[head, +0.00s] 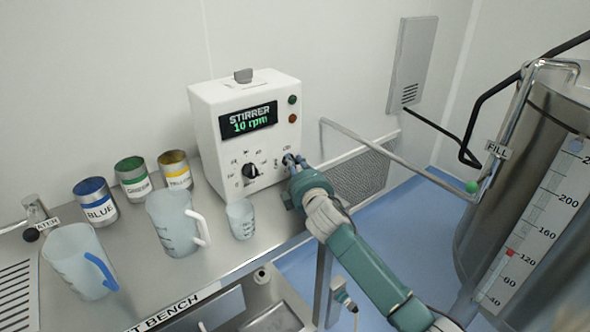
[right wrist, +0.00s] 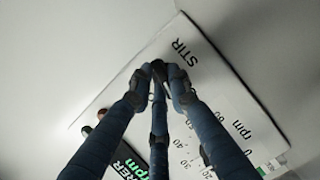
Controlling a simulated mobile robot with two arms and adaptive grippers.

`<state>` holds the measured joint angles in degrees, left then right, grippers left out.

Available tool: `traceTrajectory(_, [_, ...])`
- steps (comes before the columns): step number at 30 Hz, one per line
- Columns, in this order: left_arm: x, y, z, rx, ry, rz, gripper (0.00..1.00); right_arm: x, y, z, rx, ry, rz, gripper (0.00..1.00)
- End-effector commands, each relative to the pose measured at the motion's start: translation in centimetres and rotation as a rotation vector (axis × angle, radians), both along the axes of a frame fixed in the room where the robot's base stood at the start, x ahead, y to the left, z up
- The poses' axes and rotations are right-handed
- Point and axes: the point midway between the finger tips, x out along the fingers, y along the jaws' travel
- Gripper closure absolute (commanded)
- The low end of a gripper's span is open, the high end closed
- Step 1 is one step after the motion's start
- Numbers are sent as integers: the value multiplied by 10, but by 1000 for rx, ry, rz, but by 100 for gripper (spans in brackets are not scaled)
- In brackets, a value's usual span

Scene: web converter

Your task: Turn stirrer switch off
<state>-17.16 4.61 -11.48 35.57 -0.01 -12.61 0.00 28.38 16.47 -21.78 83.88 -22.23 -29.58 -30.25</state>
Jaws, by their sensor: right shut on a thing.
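The white stirrer control box (head: 215,115) stands on the bench, its display (head: 249,118) reading "STIRRER 10 rpm". A black dial (head: 250,171) is low on its front. My right gripper (head: 291,161) is at the lower right of that front, and its fingers are closed together on the small stirrer switch. In the right wrist view the fingertips (right wrist: 158,70) meet beside the "STIR" lettering. They hide most of the switch, so its position cannot be told. My left gripper is not in view.
Blue (head: 95,203), green (head: 133,180) and yellow (head: 175,170) cans and plastic jugs (head: 172,222) stand left on the bench. A small beaker (head: 240,218) stands before the box. A steel tank (head: 540,110) and pipe frame (head: 385,155) are on the right.

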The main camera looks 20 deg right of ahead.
Motion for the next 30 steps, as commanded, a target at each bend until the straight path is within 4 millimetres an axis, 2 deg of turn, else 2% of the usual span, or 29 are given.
traceTrajectory(1, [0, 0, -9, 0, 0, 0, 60, 0, 1, -6, -36, -11, 0, 100])
traceTrajectory(3, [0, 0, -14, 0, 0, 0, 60, 0, 1, -6, -83, -28, 0, 100])
traceTrajectory(12, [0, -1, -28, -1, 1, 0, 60, -1, 2, -4, -221, -77, 1, 100])
traceTrajectory(30, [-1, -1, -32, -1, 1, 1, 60, -1, 1, -3, -271, -94, 0, 100])
